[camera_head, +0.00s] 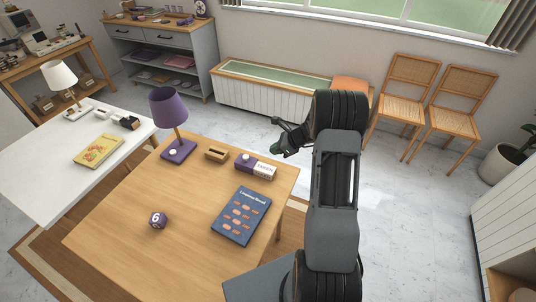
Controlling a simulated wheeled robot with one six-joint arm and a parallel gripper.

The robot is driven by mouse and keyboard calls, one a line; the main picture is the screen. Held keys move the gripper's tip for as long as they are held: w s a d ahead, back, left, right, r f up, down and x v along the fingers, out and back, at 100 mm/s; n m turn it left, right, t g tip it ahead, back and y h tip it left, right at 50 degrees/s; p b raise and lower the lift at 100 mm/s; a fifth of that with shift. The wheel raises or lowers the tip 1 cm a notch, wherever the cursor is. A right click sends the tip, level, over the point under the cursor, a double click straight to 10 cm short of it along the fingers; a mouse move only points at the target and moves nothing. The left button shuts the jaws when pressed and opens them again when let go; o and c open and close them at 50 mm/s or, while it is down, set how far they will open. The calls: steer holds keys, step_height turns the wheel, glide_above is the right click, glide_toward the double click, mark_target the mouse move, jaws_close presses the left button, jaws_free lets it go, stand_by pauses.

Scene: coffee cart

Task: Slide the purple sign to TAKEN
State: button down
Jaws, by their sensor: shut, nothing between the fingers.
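The purple sign (247,162) lies on the wooden table near its back right edge. Its purple part is at the left with a small pale knob on it. A white face reading TAKEN (264,171) shows uncovered at the right. My gripper (276,136) is shut and empty. In the picture it appears up and to the right of the sign, apart from it, against the floor behind the table.
On the wooden table (110,222) are a purple lamp (170,108), a small wooden block (216,154), a dark blue book (241,215) and a purple die (158,220). A white table (40,190) adjoins at the left. Chairs (406,85) stand behind.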

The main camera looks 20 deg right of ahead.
steer(key=shift+v, duration=1)
steer(key=shift+f, duration=0.1)
steer(key=s+a+r+n+g+h, duration=0.2)
steer(key=s+a+n+g, duration=0.2)
steer(key=s+n, duration=0.65)
steer(key=s+a+r+n+t+h, duration=0.1)
steer(key=s+a+r+n+h, duration=0.1)
steer(key=s+a+r+n, duration=0.2)
steer(key=s+a+r+n+t+h, duration=0.1)
steer(key=s+a+r+n+h, duration=0.2)
steer(key=s+r+n, duration=0.6)
step_height(320, 180, up, 4)
steer(key=shift+a+f+n+t, duration=0.1)
steer(key=shift+a+n+t, duration=0.2)
steer(key=shift+a+n, duration=0.8)
